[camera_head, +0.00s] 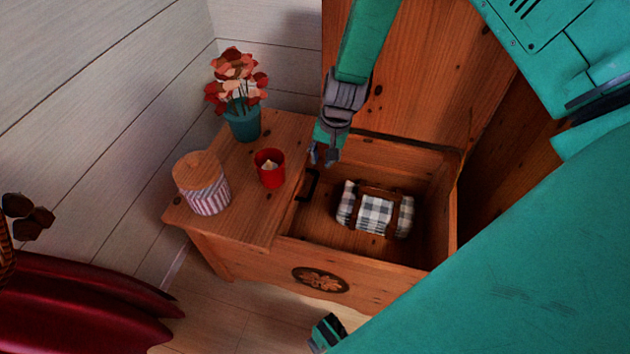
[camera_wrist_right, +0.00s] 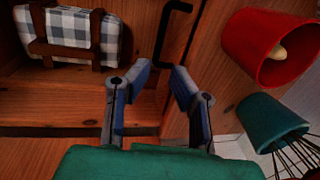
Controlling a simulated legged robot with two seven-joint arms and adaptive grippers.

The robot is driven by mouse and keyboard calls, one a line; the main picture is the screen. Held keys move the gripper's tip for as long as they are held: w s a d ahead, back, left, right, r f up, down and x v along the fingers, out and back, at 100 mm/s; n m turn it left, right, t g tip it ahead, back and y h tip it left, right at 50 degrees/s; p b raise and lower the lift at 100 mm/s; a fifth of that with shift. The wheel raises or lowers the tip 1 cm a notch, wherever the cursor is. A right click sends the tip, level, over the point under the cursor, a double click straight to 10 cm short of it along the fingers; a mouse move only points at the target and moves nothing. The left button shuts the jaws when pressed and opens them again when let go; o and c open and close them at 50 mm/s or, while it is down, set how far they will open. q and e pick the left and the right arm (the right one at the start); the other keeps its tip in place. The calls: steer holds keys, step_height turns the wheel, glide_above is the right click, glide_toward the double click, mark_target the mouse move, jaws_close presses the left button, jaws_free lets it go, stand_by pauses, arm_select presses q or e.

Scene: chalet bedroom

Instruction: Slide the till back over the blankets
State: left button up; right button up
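A wooden chest (camera_head: 347,274) stands open. Rolled checked blankets (camera_head: 376,212) with brown straps lie in its right part, and they also show in the wrist view (camera_wrist_right: 68,27). What seems to be the till (camera_head: 243,190) is the wooden section at the left. A black handle (camera_head: 309,185) is at its right side, and it also shows in the right wrist view (camera_wrist_right: 172,35). My right gripper (camera_head: 324,156) is open just above the handle. In the wrist view its fingertips (camera_wrist_right: 161,72) are spread, with the handle ahead of them.
On the left wooden top stand a striped jar (camera_head: 206,194) with a wooden lid, a red candle cup (camera_head: 270,168) and a teal flower pot (camera_head: 243,124). The raised lid (camera_head: 432,70) is behind the chest. A dark red piece of furniture (camera_head: 75,310) is at lower left.

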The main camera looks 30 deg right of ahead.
mark_target(314, 185)
steer(key=f+b, duration=0.1)
steer(key=f, duration=0.2)
steer(key=w+a+f+b, duration=0.1)
steer(key=f, duration=0.2)
steer(key=f+b, duration=0.1)
steer(key=f, duration=0.2)
steer(key=shift+w+a+f+b, duration=0.15)
steer(key=shift+a+f+b, duration=0.15)
steer(key=shift+f+b, duration=0.05)
steer(key=shift+d+f, duration=0.1)
steer(key=shift+f, duration=0.3)
jaws_close()
